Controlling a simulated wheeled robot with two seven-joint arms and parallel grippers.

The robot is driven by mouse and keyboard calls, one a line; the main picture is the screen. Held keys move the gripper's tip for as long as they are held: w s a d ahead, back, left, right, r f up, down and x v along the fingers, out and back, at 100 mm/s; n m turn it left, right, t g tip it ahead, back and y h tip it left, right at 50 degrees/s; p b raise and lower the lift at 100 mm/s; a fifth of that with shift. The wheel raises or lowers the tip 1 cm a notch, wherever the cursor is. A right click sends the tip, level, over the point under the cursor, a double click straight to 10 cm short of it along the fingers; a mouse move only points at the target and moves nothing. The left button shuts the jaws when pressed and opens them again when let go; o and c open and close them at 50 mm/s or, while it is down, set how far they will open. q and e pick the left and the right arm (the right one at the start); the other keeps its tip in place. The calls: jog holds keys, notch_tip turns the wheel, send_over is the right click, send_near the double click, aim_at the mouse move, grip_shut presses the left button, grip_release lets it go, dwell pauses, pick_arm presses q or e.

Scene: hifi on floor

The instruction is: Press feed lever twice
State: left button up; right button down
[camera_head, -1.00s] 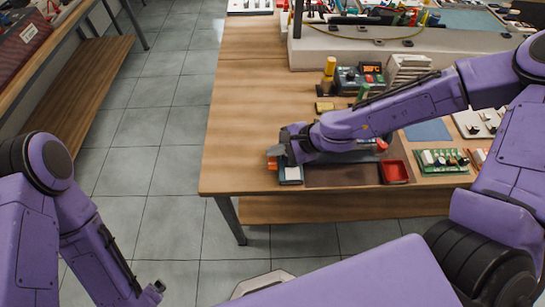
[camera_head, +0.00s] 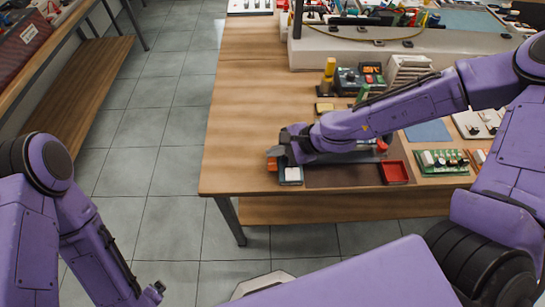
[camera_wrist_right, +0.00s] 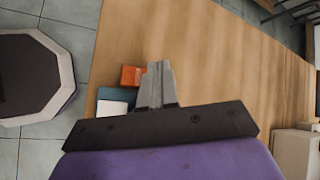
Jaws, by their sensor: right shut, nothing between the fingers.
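A small blue-grey device with a white block (camera_head: 291,174) stands at the table's near left corner. An orange part (camera_head: 272,163) shows at its left side; it also shows in the right wrist view (camera_wrist_right: 131,75), beside the fingertips. I cannot tell which part is the feed lever. My right gripper (camera_head: 276,151) is shut and empty, directly over or beside the orange part; contact is not clear. Its closed fingers also show in the right wrist view (camera_wrist_right: 157,68). My left gripper (camera_head: 156,291) hangs low over the floor, too small to read.
A dark mat (camera_head: 335,177) and a red tray (camera_head: 394,172) lie to the right of the device. A green circuit board (camera_head: 442,162) is farther right. A yellow-topped post (camera_head: 329,68) and a control box (camera_head: 360,78) stand behind. The table's left side is bare wood.

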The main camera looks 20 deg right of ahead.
jog(key=shift+f, duration=0.1)
dwell(0.5)
jog(key=shift+f, duration=0.35)
jog(key=shift+f+b, duration=0.75)
jog(key=shift+b, duration=0.15)
dwell(0.5)
dwell(0.3)
jog(key=shift+r+p, duration=1.15)
jog(key=shift+p, duration=0.05)
notch_tip(320, 180, up, 5)
jog(key=p, duration=0.5)
jog(key=shift+r, duration=0.15)
